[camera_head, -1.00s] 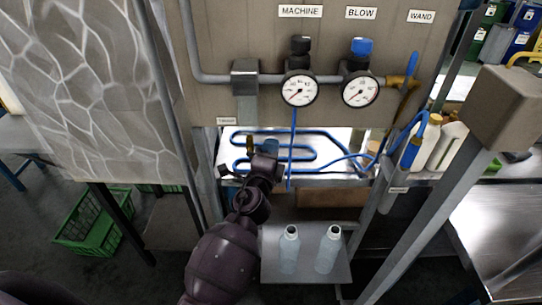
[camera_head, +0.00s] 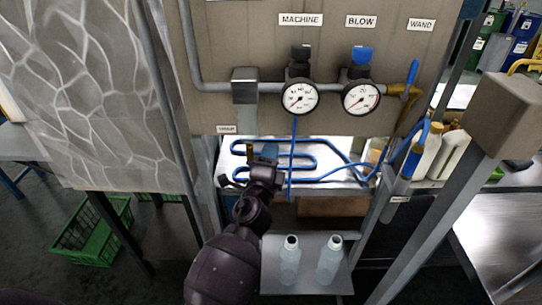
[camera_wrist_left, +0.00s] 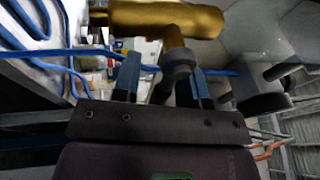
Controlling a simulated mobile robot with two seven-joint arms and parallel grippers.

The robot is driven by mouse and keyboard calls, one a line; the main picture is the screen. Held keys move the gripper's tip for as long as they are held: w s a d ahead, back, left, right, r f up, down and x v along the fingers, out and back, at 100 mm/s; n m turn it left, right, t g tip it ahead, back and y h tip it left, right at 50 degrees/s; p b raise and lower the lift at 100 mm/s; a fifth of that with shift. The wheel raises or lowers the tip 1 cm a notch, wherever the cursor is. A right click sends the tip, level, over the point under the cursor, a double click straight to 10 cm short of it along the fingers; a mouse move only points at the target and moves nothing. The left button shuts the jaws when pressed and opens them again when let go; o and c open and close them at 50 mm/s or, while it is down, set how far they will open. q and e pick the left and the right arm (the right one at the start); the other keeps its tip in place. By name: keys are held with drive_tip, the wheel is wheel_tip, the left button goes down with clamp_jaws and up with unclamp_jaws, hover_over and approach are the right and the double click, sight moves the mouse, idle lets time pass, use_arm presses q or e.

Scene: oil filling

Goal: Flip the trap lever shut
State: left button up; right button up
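My left gripper (camera_head: 264,152) reaches up under the gauge panel, beside a small brass fitting (camera_head: 250,151). In the left wrist view, a brass valve body (camera_wrist_left: 165,18) lies across the top, with a grey stem or lever (camera_wrist_left: 178,62) hanging down from it. The two fingers of my left gripper (camera_wrist_left: 161,82) stand apart on either side of this grey piece. It looks closer to the right finger, with a gap to the left finger; I cannot tell whether it touches. The lever's exact position is hard to make out in the head view. My right gripper is out of view.
Above are two pressure gauges (camera_head: 299,97) (camera_head: 360,97) and a pipe. Blue hose (camera_head: 325,177) loops over the bright shelf behind the gripper. Two clear bottles (camera_head: 290,262) (camera_head: 329,262) stand on a lower tray (camera_head: 310,243). A slanted grey post (camera_head: 430,230) stands at right.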

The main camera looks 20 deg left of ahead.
use_arm(q)
drive_tip(key=s+f+b, duration=0.2)
drive_tip(key=s, duration=0.8)
drive_tip(key=shift+s+d, duration=0.2)
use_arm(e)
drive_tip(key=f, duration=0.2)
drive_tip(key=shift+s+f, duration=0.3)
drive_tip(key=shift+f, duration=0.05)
